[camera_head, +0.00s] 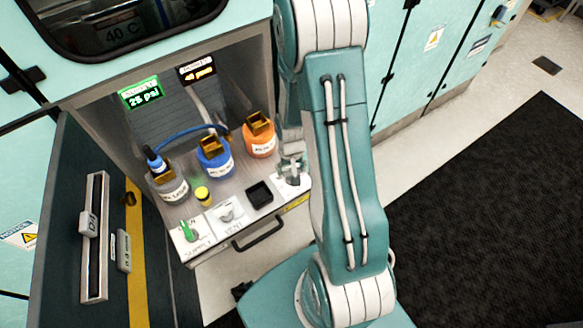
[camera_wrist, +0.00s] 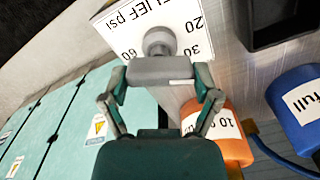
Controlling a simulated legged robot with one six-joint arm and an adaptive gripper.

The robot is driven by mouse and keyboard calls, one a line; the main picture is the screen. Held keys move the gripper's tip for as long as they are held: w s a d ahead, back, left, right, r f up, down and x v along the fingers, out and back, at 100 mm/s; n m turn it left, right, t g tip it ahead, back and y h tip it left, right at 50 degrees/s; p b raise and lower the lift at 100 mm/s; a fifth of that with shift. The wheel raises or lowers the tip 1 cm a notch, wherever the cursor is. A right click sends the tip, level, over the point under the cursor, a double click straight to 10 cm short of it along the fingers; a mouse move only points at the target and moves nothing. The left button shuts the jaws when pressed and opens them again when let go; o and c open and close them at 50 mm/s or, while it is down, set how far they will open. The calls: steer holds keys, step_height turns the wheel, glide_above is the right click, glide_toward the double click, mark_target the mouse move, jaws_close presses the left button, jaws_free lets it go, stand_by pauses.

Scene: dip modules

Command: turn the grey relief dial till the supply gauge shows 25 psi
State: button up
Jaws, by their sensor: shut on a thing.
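The supply gauge (camera_head: 141,94) is a green-lit display at the back of the bay, and it appears to read 25 psi in small, slightly blurred digits. The grey relief dial (camera_wrist: 158,39) sits on a white plate marked RELIEF psi, with 20, 30 and 60 visible. My gripper (camera_wrist: 160,70) is shut on the dial, its fingers meeting at the knob. In the head view my gripper (camera_head: 292,163) is at the panel's right end, partly hidden behind my arm, and covers much of the dial.
A grey bottle (camera_head: 172,190), a blue bottle (camera_head: 214,163) and an orange bottle (camera_head: 259,143) stand behind the panel controls. A green supply knob (camera_head: 189,230), a vent knob (camera_head: 228,210) and a black square socket (camera_head: 259,192) lie left of the dial.

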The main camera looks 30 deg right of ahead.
mark_target(290, 169)
steer(key=shift+s+a, duration=0.1)
steer(key=shift+s, duration=0.05)
steer(key=o, duration=1)
steer(key=shift+c, duration=0.2)
steer(key=shift+r, duration=0.2)
step_height(290, 169, up, 12)
steer(key=shift+f, duration=0.25)
steer(key=shift+a, duration=0.1)
